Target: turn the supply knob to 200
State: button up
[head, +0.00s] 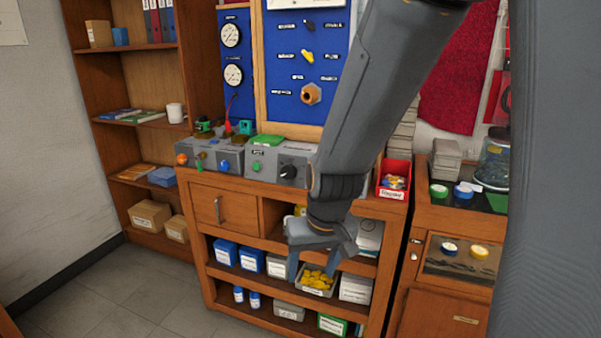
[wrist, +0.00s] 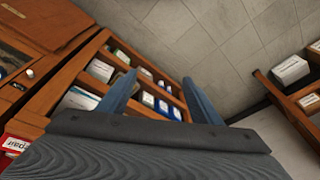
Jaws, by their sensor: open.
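A dark round knob (head: 288,171) sits on the front of a grey control box (head: 268,158) on the bench top, in the head view. I cannot read its markings or which value it points to. My gripper (head: 312,275) hangs below and to the right of that box, in front of the lower shelves, with its fingers pointing down. It is open and empty. In the wrist view the two blue-grey fingers (wrist: 160,95) are apart, with shelves and floor beyond them. The knob does not show in the wrist view.
A second grey box (head: 222,160) with coloured buttons stands left of the first. A red bin (head: 394,178) stands at the bench's right end. A blue gauge panel (head: 233,60) rises behind. Shelves below hold several boxes. The floor (head: 110,290) at left is clear.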

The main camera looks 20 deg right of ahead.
jog(key=w+a+m+t+b, duration=0.1)
jog(key=w+a+t, duration=0.15)
jog(key=w, duration=0.75)
jog(key=w+a+m+t+b, duration=0.15)
jog(key=w+t, duration=0.25)
jog(key=w, duration=0.7)
jog(key=m+t+h+b, duration=0.2)
jog(key=m+t+h, duration=0.3)
jog(key=h, duration=0.6)
send_near(286, 175)
jog(key=x, duration=0.2)
jog(key=shift+p+x, duration=0.3)
jog(key=shift+x, duration=3.65)
jog(key=c, duration=1.1)
jog(key=shift+m, duration=0.45)
